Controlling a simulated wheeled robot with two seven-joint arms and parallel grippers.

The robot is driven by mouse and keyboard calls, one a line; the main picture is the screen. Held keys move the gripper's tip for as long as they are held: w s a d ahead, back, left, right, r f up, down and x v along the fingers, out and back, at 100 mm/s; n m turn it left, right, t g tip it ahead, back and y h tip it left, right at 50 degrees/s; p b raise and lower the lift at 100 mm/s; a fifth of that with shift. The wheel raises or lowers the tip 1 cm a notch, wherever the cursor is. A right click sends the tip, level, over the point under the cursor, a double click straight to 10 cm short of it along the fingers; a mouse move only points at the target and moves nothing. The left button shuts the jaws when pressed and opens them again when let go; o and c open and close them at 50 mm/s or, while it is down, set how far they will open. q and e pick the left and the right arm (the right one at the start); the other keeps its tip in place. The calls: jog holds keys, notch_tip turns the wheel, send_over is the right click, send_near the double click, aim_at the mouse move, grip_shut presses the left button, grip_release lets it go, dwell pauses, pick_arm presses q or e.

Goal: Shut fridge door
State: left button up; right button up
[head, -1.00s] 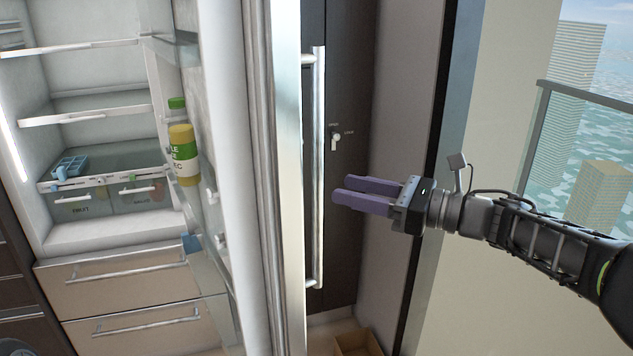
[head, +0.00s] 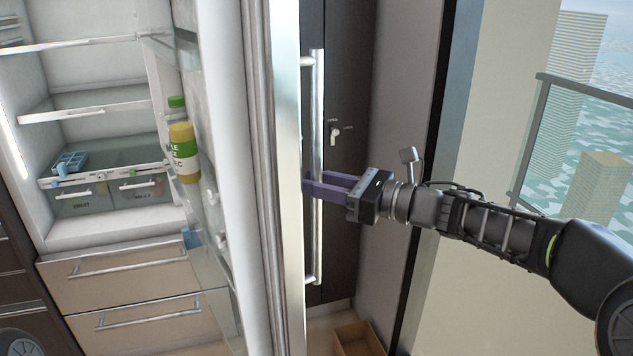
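The fridge door (head: 228,130) stands wide open, its edge facing me and its inner shelves turned left toward the lit fridge interior (head: 95,110). A long vertical metal handle (head: 313,120) runs along the right, outer side of the door. My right gripper (head: 308,189) is at the right of the door, its purple fingers pointing left at the handle, with the tips at or very close to it. I cannot tell if they touch. The two fingers look slightly apart with nothing seen between them. My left gripper is not in view.
A yellow-green bottle (head: 183,152) stands in the door shelf. Two drawers (head: 130,280) lie below the fridge. A dark cabinet (head: 342,90) with a key is behind the handle. An open box (head: 357,338) sits on the floor. A window and railing (head: 535,130) are at right.

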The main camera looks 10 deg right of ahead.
grip_shut()
dwell(1.1)
